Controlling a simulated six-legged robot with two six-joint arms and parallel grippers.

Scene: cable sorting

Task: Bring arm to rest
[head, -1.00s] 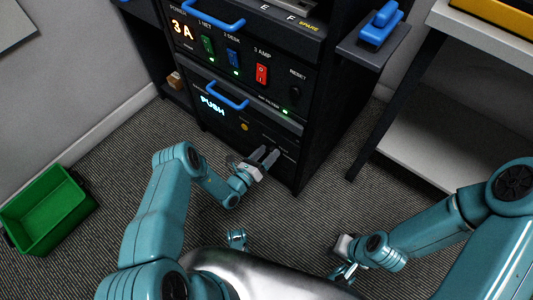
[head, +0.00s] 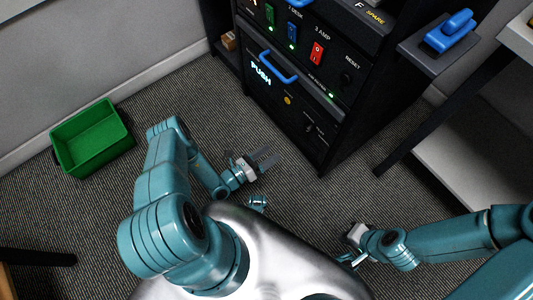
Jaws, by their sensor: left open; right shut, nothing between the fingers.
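My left gripper (head: 266,160) is open and empty. It hangs over the carpet in front of the lower part of the black equipment rack (head: 350,120), apart from the panel. My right gripper (head: 352,246) is low at the right of my body, over the carpet, with its fingers partly hidden. It is shut with nothing visible in it. My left arm (head: 165,190) is bent at the left, and my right arm (head: 450,238) reaches in from the right edge.
The rack's lower panel has a blue handle (head: 278,68) and a lit PUSH display (head: 261,75). A green bin (head: 92,142) stands on the carpet at the left. A blue-handled object (head: 449,33) sits on a side shelf (head: 432,60). The carpet (head: 180,105) between bin and rack is clear.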

